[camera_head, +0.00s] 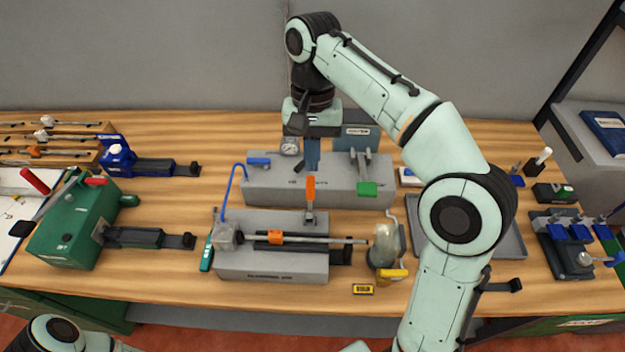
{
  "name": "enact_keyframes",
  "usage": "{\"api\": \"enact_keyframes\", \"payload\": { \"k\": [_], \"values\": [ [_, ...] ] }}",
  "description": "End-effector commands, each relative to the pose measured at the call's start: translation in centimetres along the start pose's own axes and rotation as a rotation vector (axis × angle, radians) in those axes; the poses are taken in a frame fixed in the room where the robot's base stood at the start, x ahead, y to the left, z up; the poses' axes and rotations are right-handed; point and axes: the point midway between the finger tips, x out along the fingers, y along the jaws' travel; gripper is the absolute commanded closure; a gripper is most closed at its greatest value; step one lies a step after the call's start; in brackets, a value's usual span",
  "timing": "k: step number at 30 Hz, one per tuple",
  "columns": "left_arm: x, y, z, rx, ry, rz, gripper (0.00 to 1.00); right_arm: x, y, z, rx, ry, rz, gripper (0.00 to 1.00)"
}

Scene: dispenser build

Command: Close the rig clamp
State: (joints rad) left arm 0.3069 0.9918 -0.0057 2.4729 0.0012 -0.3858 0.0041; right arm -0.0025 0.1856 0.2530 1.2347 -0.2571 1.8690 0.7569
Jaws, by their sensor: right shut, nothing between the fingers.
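A grey rig block (272,270) stands at the middle of the table's front, with a long rod (340,241) lying across it. A clamp with an orange handle (310,188) stands upright behind the rod, and an orange piece (275,238) sits around or on the rod. My right gripper (312,164) points down just above the orange handle and is shut and empty. Whether its tips touch the handle cannot be told. My left gripper is out of view.
A green machine (75,225) is at left, a clear vessel (385,245) at right of the rod. A grey tray (512,240) lies partly behind my right arm. Bare wood shows front left.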

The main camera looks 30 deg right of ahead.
Motion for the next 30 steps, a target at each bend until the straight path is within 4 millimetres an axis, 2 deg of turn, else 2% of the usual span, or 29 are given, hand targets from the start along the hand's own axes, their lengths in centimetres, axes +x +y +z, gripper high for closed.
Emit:
{"api": "enact_keyframes", "payload": {
  "k": [11,14,24,30],
  "values": [
    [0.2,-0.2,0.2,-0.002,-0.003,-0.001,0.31,0.4,0.0,0.0,0.0,-0.001,0.001,1.0],
    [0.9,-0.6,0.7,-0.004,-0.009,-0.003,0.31,1.6,0.1,0.0,0.001,-0.002,0.002,1.0],
    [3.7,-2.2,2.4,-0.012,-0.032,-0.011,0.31,7.7,0.1,0.0,0.0,-0.003,0.002,1.0],
    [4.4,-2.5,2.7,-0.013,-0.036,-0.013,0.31,9.7,0.1,0.0,0.0,-0.001,0.001,1.0]
  ]
}}
